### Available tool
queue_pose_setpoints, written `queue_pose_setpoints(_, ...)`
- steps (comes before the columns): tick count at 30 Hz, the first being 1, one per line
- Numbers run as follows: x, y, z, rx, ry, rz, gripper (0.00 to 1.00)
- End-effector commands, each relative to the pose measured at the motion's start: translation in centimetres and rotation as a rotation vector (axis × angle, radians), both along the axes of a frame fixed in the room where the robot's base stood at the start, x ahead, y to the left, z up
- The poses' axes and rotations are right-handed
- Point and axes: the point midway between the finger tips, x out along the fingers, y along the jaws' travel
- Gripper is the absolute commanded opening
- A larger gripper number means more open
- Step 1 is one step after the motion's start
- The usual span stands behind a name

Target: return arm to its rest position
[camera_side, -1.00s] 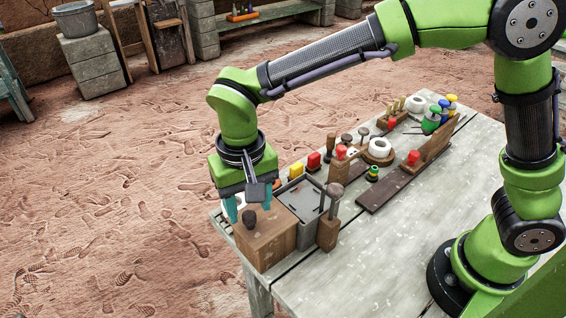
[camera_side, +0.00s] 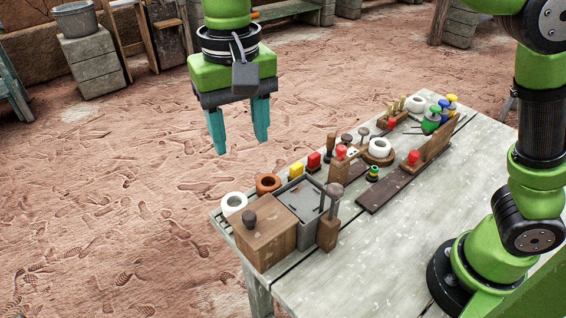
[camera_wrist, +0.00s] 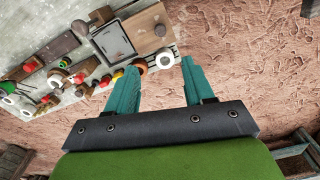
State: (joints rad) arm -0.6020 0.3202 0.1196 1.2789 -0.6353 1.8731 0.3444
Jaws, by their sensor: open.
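My gripper (camera_side: 240,138) hangs in the air above and beyond the far left corner of the table, fingers pointing down. Its two teal fingers are spread apart with nothing between them. The fingers also show in the wrist view (camera_wrist: 158,85), again with an empty gap. Below and to the right of it in the side view, a brown wooden box (camera_side: 268,240) with a dark knob stands at the table's corner. A white ring (camera_side: 233,203) and a terracotta ring (camera_side: 268,183) lie behind the box, clear of my fingers.
The grey wooden table (camera_side: 385,255) holds a grey tray (camera_side: 310,228), a dark plank (camera_side: 390,188), a red-topped piece (camera_side: 341,152) and green and blue spools (camera_side: 431,122) toward the back. The air around my gripper is clear over the reddish ground (camera_side: 120,190).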

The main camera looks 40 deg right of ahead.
Motion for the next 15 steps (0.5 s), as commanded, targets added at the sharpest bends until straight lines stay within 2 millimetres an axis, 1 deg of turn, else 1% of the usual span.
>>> queue_pose_setpoints(4,0.0,0.0,0.0,0.000,-0.001,0.004,0.52)
queue_pose_setpoints(6,0.4,0.1,0.0,0.006,-0.018,0.030,0.52)
queue_pose_setpoints(7,0.5,0.2,-0.2,0.010,-0.025,0.048,0.52)
queue_pose_setpoints(9,0.4,0.2,-1.7,0.014,-0.026,0.110,0.52)
queue_pose_setpoints(10,0.2,-0.1,-2.1,0.020,-0.032,0.136,0.52)
queue_pose_setpoints(11,0.1,-0.6,-2.3,0.030,-0.043,0.159,0.52)
queue_pose_setpoints(13,-0.2,-2.4,-2.6,0.057,-0.075,0.196,0.52)
queue_pose_setpoints(15,-0.7,-4.9,-2.8,0.090,-0.118,0.215,0.52)
